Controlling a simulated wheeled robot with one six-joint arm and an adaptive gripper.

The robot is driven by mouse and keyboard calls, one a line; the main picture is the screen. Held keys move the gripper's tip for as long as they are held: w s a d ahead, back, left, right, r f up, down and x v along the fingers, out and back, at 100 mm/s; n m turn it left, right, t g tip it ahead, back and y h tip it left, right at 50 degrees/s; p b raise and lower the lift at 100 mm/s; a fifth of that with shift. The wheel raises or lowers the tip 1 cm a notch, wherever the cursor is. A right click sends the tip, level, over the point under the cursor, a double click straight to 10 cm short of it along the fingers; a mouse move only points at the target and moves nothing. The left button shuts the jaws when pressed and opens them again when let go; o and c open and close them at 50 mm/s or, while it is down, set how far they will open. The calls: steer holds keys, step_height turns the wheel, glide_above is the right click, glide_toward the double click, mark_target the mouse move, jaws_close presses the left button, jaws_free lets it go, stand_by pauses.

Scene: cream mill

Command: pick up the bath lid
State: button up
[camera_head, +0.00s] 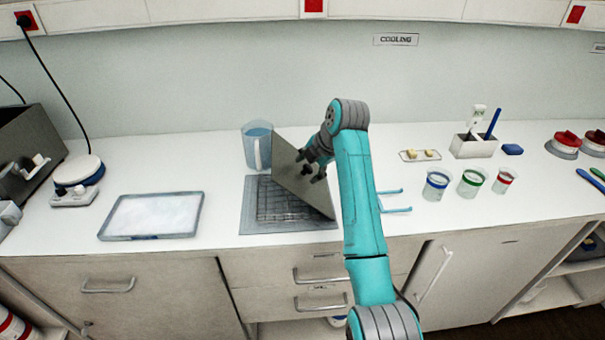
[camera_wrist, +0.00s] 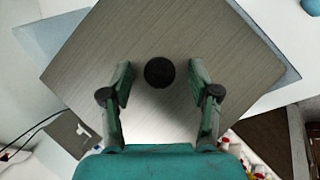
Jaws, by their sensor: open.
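The bath lid (camera_head: 300,188) is a flat grey brushed plate. My gripper (camera_head: 313,168) is at the lid. In the wrist view its open fingers (camera_wrist: 161,82) stand on either side of the knob, with a gap on both sides.
A blue jug (camera_head: 258,146) stands close behind. A shallow tray (camera_head: 152,216) lies to the left. Several small cups, including a green-banded one (camera_head: 472,181), stand to the right.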

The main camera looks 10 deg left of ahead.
mark_target(310, 169)
steer(key=c, duration=1.2)
steer(key=shift+o, duration=0.2)
steer(key=shift+r, duration=0.1)
step_height(310, 169, up, 18)
stand_by(0.6)
